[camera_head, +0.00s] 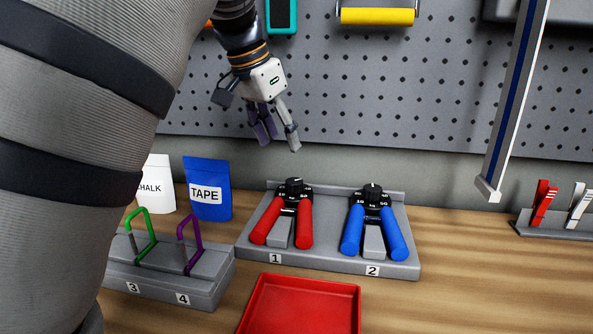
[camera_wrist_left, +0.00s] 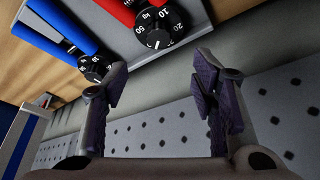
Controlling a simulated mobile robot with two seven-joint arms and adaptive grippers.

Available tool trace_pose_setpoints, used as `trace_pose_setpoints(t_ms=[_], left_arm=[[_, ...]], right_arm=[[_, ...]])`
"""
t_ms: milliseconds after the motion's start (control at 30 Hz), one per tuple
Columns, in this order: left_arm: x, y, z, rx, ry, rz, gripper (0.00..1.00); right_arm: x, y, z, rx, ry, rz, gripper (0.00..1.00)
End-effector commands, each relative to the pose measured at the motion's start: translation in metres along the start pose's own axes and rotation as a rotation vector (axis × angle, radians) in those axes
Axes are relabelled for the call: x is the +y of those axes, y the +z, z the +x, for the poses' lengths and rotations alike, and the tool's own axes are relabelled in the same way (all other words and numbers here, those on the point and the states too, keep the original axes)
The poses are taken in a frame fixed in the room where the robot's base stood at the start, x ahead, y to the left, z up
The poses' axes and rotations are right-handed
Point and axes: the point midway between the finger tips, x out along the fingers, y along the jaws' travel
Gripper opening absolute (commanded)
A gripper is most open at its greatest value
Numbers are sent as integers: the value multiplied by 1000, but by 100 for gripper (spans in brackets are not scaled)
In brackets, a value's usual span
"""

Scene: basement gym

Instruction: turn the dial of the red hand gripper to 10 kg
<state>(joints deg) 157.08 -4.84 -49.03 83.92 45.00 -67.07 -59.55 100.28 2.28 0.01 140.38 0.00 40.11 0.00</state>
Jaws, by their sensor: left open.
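The red hand gripper (camera_head: 305,222) stands in slot 1 of a grey holder (camera_head: 330,262), its two red handles pointing toward me. Its black dial (camera_head: 293,188) is at the top end. In the left wrist view the dial (camera_wrist_left: 160,24) shows white numbers, with 10, 20 and 50 legible, and "kg". Which number is set I cannot tell for sure. My left gripper (camera_head: 279,143) is open and empty, above and behind the dial, near the pegboard. Its fingers (camera_wrist_left: 160,70) are apart from the dial. My right gripper is not in view.
A blue hand gripper (camera_head: 352,230) stands in slot 2. A red tray (camera_head: 300,280) lies in front. A pegboard (camera_head: 400,100) is behind.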

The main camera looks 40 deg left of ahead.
Motion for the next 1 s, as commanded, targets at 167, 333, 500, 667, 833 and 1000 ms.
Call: trace_pose_setpoints(t_ms=[167, 333, 500, 667, 833, 1000], left_arm=[[0, 1, 49, -7, 1, 0, 52], [0, 1, 86, -4, 1, 2, 52], [0, 0, 103, 1, 0, 1, 52], [0, -1, 106, 3, 1, 2, 52], [0, -1, 105, 3, 1, 2, 39], [0, -1, 105, 3, 1, 2, 4]], right_arm=[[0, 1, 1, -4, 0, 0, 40], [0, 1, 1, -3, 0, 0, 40], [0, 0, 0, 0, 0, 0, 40], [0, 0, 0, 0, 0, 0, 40], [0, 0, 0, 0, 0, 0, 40], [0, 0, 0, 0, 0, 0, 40]])
